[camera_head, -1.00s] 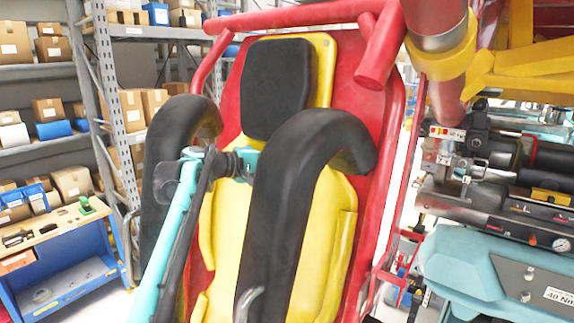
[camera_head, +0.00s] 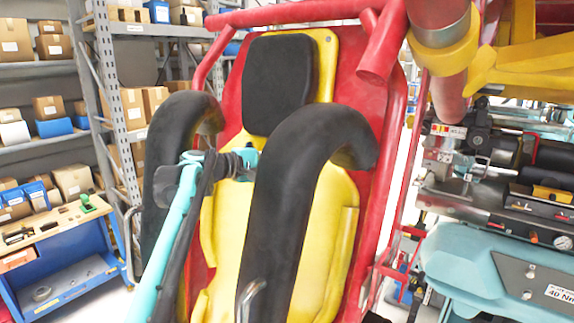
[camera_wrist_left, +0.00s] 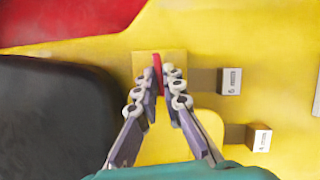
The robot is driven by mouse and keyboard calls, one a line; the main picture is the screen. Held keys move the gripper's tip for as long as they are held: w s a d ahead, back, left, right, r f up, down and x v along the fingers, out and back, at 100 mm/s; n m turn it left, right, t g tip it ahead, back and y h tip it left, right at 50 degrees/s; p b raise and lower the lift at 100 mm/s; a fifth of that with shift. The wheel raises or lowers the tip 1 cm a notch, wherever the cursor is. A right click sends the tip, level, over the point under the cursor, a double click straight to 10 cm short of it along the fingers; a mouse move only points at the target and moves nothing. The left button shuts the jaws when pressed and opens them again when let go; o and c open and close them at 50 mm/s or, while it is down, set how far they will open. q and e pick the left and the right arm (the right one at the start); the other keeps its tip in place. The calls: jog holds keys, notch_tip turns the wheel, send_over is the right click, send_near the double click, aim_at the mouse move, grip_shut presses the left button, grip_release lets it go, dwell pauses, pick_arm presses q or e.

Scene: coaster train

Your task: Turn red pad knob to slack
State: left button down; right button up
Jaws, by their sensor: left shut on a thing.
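The red pad knob (camera_wrist_left: 157,68) shows in the left wrist view as a narrow red bar on a yellow square plate (camera_wrist_left: 141,62). My left gripper (camera_wrist_left: 161,80) is shut on it, one finger on each side. In the head view my teal left arm (camera_head: 178,215) reaches up to the yellow seat (camera_head: 318,245), and its end passes behind the black padded restraint (camera_head: 295,190), so the knob and fingertips are hidden there. Two small label blocks stand on the seat, one upper (camera_wrist_left: 231,81) and one lower (camera_wrist_left: 258,138); their print is too small to read surely. My right gripper is not in view.
A second black restraint (camera_head: 165,140) stands left of my arm, close to it. A black headrest (camera_head: 277,85) and red tube frame (camera_head: 295,14) surround the seat. Teal and black machinery (camera_head: 500,270) is at the right; shelves with boxes are at the left.

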pick_arm(q)
jog(key=shift+s+d+f+n+t+b, duration=0.1)
jog(key=shift+n+t+b, duration=0.7)
jog(key=shift+n, duration=1.55)
jog(key=shift+s+d+f+n+t+b, duration=0.15)
jog(key=shift+n+t+b, duration=0.65)
jog(key=shift+n, duration=1.6)
jog(key=shift+a+f+n+t+b, duration=0.1)
jog(key=shift+n+t+b, duration=0.35)
jog(key=shift+n+t, duration=1.3)
jog(key=shift+n+g+y, duration=0.3)
jog(key=shift+n+g, duration=0.15)
jog(key=shift+n, duration=0.35)
jog(key=c, duration=1.7)
grip_release()
jog(key=shift+d, duration=0.1)
jog(key=v, duration=1.2)
